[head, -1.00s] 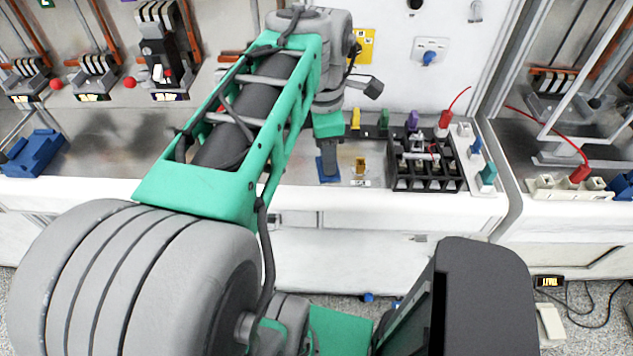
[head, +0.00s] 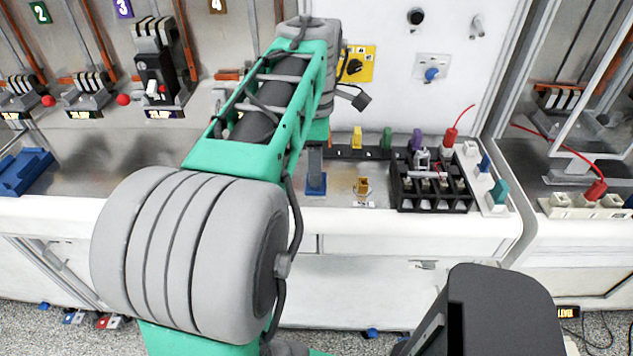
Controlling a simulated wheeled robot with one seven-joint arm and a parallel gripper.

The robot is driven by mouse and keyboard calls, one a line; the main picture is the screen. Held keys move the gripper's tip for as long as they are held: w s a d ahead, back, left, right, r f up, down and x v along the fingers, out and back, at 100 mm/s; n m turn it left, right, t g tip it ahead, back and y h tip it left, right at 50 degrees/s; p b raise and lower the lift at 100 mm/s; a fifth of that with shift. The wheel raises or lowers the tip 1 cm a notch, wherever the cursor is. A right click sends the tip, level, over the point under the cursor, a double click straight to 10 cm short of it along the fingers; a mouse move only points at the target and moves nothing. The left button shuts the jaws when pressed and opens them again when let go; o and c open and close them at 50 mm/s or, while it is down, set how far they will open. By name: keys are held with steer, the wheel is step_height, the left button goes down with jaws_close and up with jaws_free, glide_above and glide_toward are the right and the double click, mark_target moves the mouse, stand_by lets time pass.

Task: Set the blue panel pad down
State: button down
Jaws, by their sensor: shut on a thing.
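The blue panel pad (head: 315,188) is a small flat blue piece at the front of the grey worktop (head: 258,186), below the centre of the picture. My gripper (head: 315,175) points down onto it, shut on the pad's upper side. The pad looks low, at or just above the worktop; I cannot tell whether it touches. The arm hides most of the gripper above the fingers.
A brass block (head: 362,187) stands right of the pad, with a black divided tray (head: 432,185) beyond it. Several coloured pegs line the back, including a yellow one (head: 356,138). A blue tray (head: 22,170) lies far left. The worktop left of the pad is clear.

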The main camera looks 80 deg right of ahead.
steer(key=d+f, duration=0.3)
steer(key=shift+w+f, duration=0.1)
steer(key=shift+w, duration=0.2)
step_height(320, 180, down, 3)
steer(key=shift+r, duration=0.15)
steer(key=shift+a+f, duration=0.1)
steer(key=shift+f, duration=0.2)
steer(key=c, duration=0.6)
jaws_free()
steer(key=shift+c, duration=0.2)
